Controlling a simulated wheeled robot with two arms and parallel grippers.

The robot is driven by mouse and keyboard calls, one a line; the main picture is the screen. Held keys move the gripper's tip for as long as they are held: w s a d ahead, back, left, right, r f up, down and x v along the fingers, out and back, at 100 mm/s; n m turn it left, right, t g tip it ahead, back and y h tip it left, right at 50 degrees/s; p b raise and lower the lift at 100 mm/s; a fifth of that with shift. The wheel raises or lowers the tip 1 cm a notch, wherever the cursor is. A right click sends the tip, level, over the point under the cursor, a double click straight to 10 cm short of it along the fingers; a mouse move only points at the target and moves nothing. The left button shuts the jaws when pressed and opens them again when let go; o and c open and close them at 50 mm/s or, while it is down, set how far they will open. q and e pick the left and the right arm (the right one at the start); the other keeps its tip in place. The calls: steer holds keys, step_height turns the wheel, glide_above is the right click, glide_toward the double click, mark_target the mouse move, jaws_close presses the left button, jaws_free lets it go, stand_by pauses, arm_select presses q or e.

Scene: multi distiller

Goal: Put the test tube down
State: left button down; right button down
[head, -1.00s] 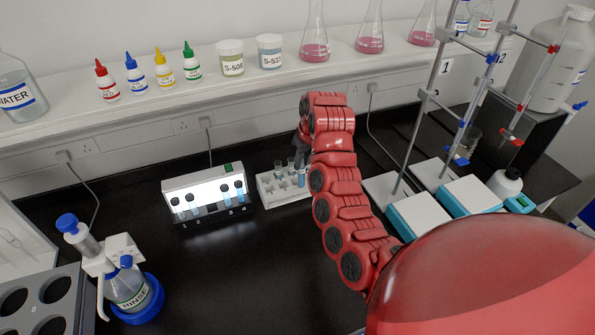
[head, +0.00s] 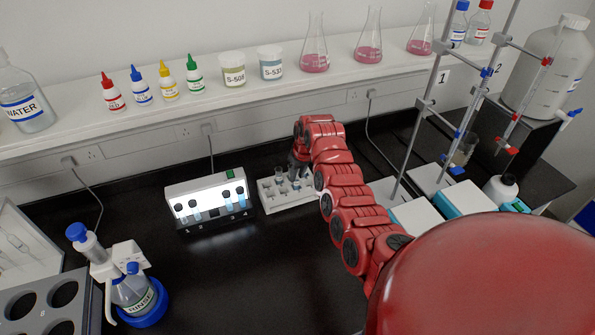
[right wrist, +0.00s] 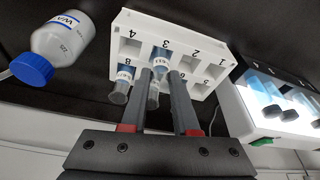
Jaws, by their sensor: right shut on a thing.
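The white numbered test tube rack (head: 287,202) stands on the black bench, partly behind my right arm. My right gripper (head: 298,172) is over the rack; its two fingers show in the right wrist view (right wrist: 162,75). It is shut on a test tube (right wrist: 160,60), whose end shows between the fingertips, at the rack's holes. I cannot tell how deep the tube sits in its hole. Another test tube (right wrist: 119,87) stands at hole 8, and a further one is partly hidden by a finger. The holes numbered 1 and 2 look empty. My left gripper is out of view.
A lit box (head: 205,188) with several tubes stands left of the rack. Stands with clamps (head: 425,105) and white-topped plates (head: 415,215) are to the right. A shelf of bottles and flasks runs behind. The middle front bench is clear.

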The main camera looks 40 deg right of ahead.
steer(key=shift+f, duration=0.25)
steer(key=c, duration=0.7)
jaws_free()
